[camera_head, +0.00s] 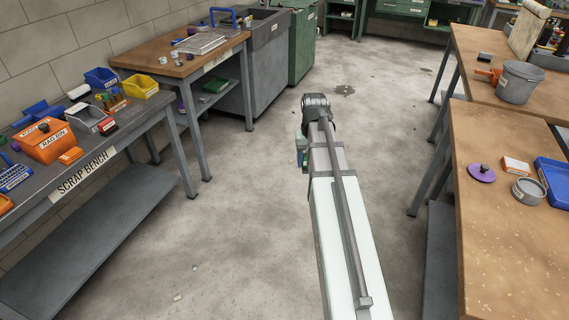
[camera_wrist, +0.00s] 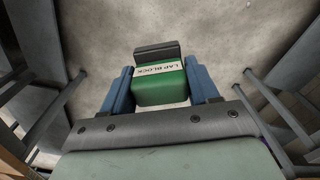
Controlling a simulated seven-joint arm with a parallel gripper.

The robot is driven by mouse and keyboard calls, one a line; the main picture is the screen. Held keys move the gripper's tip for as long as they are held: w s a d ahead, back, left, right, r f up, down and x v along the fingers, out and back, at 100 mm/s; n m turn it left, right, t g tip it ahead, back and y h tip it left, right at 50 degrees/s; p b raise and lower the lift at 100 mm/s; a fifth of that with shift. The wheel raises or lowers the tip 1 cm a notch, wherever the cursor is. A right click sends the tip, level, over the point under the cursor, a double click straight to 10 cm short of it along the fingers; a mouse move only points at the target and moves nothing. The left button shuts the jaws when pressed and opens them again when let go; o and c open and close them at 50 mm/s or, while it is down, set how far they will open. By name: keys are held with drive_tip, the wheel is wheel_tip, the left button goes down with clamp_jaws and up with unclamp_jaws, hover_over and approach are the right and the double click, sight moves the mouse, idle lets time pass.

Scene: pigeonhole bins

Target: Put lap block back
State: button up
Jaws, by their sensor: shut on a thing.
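The lap block (camera_wrist: 160,84) is a green block with a white label reading "LAP BLOCK" and a dark grey end piece. My gripper (camera_wrist: 161,88) has its two blue fingers on either side of the block, shut on it, in the wrist view. In the head view my arm reaches forward over the aisle between the benches. A little green shows beside the wrist (camera_head: 302,147); the gripper's fingers are mostly hidden by the arm.
The scrap bench (camera_head: 80,187) stands at left with an orange rag bin (camera_head: 45,143) and small bins. A wooden-topped bench (camera_head: 160,64) is behind it. At right, a wooden bench (camera_head: 510,240) holds a blue tray, a round tin and a purple disc.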

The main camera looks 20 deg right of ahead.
drive_tip(key=s+d+r+m, duration=0.25)
drive_tip(key=s+d, duration=0.45)
drive_tip(key=d, duration=1.2)
drive_tip(key=s+d+r+m, duration=0.2)
drive_tip(key=s+d+m, duration=0.3)
drive_tip(key=d, duration=1.3)
drive_tip(key=s+d+r+m, duration=0.2)
drive_tip(key=s+d, duration=0.6)
drive_tip(key=d, duration=1.1)
drive_tip(key=w+d+r+m, duration=0.1)
drive_tip(key=w+d+m, duration=0.2)
drive_tip(key=d, duration=0.6)
drive_tip(key=shift+r+m, duration=0.35)
drive_tip(key=shift+m, duration=0.5)
drive_tip(key=shift+w, duration=0.1)
drive_tip(key=shift+f, duration=4)
drive_tip(key=shift+f, duration=0.4)
drive_tip(key=o, duration=1.1)
